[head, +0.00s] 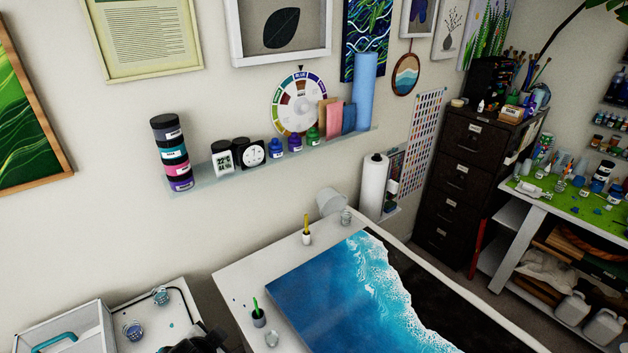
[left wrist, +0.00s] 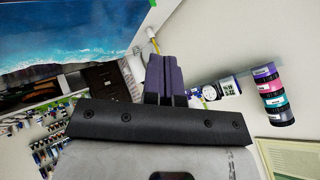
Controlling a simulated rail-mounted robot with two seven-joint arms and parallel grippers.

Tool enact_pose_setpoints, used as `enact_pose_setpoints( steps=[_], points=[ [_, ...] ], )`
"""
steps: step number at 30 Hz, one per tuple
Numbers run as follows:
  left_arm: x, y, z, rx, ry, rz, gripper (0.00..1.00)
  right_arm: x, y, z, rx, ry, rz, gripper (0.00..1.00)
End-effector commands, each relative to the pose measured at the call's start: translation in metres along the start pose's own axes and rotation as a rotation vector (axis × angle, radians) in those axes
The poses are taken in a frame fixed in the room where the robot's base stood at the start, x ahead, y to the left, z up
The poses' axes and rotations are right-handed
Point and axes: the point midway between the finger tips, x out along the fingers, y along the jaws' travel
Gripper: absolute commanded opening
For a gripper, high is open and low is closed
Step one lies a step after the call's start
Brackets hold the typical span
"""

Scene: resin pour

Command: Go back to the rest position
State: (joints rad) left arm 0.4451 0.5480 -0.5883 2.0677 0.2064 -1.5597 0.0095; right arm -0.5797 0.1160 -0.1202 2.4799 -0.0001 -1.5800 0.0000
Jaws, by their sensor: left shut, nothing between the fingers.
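My left gripper (left wrist: 166,66) shows in the left wrist view with its two purple-grey fingers together and nothing between them. It is clear of the things seen behind it. In the head view a dark part of my left arm shows at the bottom edge, beside the white table; its fingers cannot be made out there. My right gripper is in neither view.
A white table (head: 237,285) carries the blue wave resin panel (head: 330,290), a green-handled brush in a dark cup (head: 258,316) and small cups. A small side table (head: 185,300) stands left. A wall shelf (head: 222,178) holds jars. A dark cabinet (head: 462,165) stands right.

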Motion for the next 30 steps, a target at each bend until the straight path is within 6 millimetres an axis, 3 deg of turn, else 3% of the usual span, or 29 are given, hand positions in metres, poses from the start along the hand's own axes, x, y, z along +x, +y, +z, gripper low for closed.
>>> enact_pose_setpoints(
  steps=[1,5,9,18,21,25,30],
  points=[
    [-0.018,0.013,0.001,-0.037,0.048,0.0,0.0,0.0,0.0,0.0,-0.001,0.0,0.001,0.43],
    [-0.053,0.029,0.022,-0.17,0.106,-0.013,0.0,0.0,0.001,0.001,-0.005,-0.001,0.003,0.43],
    [-0.075,0.052,0.065,-0.318,0.089,0.011,0.0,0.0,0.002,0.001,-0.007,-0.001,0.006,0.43],
    [-0.086,0.136,0.177,-0.515,-0.159,0.157,0.0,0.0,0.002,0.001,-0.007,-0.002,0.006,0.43],
    [-0.091,0.164,0.202,-0.533,-0.234,0.206,0.0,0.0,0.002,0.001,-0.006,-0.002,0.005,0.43],
    [-0.099,0.189,0.225,-0.538,-0.301,0.246,0.0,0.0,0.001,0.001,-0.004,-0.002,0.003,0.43],
    [-0.104,0.2,0.239,-0.534,-0.338,0.263,0.0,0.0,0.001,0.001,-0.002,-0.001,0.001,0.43]
  ],
)
